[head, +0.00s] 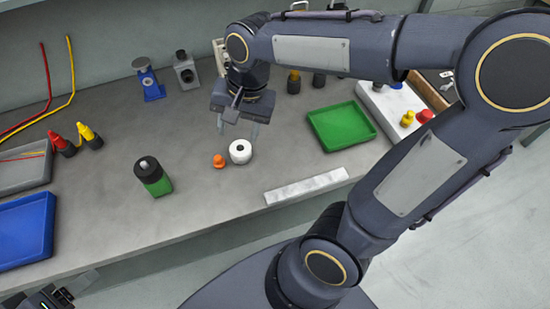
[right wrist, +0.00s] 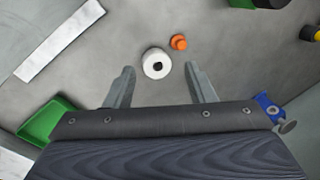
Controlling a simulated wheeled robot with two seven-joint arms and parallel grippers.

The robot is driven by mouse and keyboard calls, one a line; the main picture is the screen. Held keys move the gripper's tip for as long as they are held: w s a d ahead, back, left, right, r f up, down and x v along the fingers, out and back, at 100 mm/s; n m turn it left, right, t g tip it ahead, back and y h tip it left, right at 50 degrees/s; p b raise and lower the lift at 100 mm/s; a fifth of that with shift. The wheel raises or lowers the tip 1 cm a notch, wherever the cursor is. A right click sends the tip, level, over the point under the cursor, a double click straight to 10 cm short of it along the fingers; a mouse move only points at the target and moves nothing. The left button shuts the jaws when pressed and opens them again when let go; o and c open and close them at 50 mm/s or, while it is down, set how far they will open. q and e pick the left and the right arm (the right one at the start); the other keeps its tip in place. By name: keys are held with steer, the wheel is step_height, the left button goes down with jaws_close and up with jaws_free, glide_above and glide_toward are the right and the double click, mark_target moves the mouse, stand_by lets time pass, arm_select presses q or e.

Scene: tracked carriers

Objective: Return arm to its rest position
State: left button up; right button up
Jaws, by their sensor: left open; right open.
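My right arm comes in from the right in the head view and reaches over the bench. Its gripper (head: 238,128) hangs above the bench, near a white ring-shaped piece (head: 240,152) and a small orange piece (head: 219,161). In the right wrist view the two fingers of my right gripper (right wrist: 162,87) are spread apart with nothing between them. The white piece (right wrist: 156,64) and the orange piece (right wrist: 179,42) lie on the bench beyond the fingertips. My left gripper (head: 68,296) shows only in part at the lower left corner, clear of the bench objects.
A green tray (head: 341,126) lies right of the gripper, and a white bar (head: 306,186) lies along the front edge. A green-and-black bottle (head: 154,178) stands left of centre. A blue tray (head: 24,230) is at far left. Bare bench (head: 110,220) separates them.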

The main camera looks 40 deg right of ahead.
steer(key=s+d+n+t+y, duration=0.1)
steer(key=s+n+t, duration=0.3)
steer(key=s+n, duration=0.3)
steer(key=s+f, duration=0.1)
steer(key=s, duration=0.4)
steer(key=shift+d+y, duration=0.3)
steer(key=shift+d, duration=0.05)
